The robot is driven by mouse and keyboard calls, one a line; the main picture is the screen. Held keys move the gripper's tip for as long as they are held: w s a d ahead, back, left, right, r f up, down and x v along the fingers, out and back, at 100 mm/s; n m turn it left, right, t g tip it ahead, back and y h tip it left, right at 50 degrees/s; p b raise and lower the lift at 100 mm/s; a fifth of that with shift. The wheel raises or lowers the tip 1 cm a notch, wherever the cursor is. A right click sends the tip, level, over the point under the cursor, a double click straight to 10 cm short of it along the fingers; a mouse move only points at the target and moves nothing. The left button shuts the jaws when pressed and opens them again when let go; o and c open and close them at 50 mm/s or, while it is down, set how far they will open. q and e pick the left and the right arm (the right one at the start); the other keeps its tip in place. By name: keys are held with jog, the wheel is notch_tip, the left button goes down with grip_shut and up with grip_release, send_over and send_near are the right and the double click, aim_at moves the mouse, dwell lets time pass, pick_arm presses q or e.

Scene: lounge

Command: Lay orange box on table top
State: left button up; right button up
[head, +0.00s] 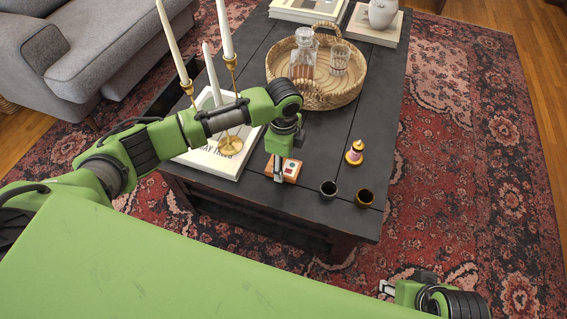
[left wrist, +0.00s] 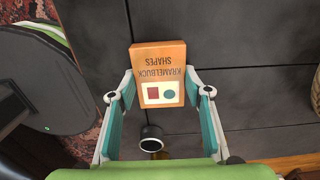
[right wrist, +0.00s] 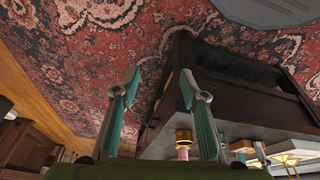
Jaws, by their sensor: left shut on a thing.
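The orange box (head: 290,168), with a label and a picture of shapes, is at the near part of the dark table top (head: 312,160). My left gripper (head: 279,168) reaches down from above and is shut on it. In the left wrist view the box (left wrist: 160,58) sits between the two fingers, its labelled face toward the camera. I cannot tell whether its underside touches the table. My right gripper (head: 385,288) is low at the right, off the table's near side. In the right wrist view its fingers (right wrist: 165,95) are apart with nothing held.
Two small cups (head: 328,189) (head: 364,197) and a pink-and-gold bottle (head: 355,152) stand right of the box. A book (head: 212,160) with candles lies left. A woven tray (head: 330,97) with a decanter (head: 304,58) and glass (head: 340,58) is behind. Bare table lies between.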

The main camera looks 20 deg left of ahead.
pick_arm(q)
jog(key=shift+f, duration=0.1)
pick_arm(e)
jog(key=shift+f, duration=0.1)
pick_arm(q)
jog(key=o, duration=1.1)
jog(key=shift+o, duration=0.2)
pick_arm(e)
jog(key=shift+f, duration=0.1)
pick_arm(q)
jog(key=shift+r, duration=0.2)
notch_tip(320, 180, up, 12)
jog(key=p, duration=0.3)
pick_arm(e)
notch_tip(320, 180, down, 11)
jog(key=shift+w+a+g, duration=0.15)
jog(key=shift+w+g, duration=0.15)
